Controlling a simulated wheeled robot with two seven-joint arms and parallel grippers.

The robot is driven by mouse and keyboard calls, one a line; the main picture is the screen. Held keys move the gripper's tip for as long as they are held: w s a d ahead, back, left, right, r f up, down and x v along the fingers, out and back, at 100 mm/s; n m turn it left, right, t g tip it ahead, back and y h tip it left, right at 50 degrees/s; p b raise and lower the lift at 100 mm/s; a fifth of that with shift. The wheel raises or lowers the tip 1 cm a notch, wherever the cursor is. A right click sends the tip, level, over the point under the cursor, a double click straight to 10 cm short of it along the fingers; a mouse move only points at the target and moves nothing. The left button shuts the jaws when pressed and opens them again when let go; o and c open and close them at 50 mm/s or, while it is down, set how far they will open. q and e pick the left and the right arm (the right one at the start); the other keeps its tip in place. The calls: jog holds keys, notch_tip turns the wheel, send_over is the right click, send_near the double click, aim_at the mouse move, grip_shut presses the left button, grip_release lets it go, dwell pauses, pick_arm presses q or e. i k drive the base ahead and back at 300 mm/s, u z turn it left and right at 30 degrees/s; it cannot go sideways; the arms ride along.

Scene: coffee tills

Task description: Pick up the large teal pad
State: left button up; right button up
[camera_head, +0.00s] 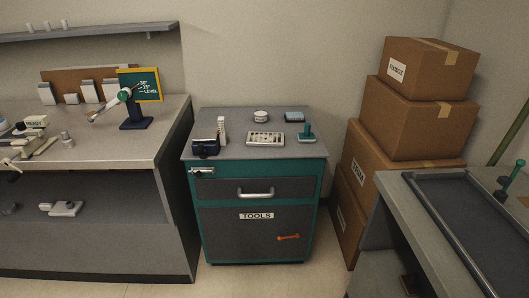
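A small flat blue-teal pad-like item (294,117) lies at the back right of the grey top of the tool cabinet (235,151). It is the only flat teal-blue piece I can make out, and its exact kind and size are hard to tell. A teal-handled tool (306,132) stands upright just in front of it, at the cabinet top's right edge. Neither of my grippers can be made out in the head view.
The cabinet top also holds a white round piece (261,115), a pale slotted tray (265,138) and a dark box-like item (206,148). A cluttered counter (90,152) stands left. Stacked cartons (408,118) and a bench with a dark tray (470,215) stand right.

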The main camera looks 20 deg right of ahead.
aim_at(306, 137)
jog(key=z, duration=1.25)
jog(key=i, duration=1)
jog(key=z, duration=0.05)
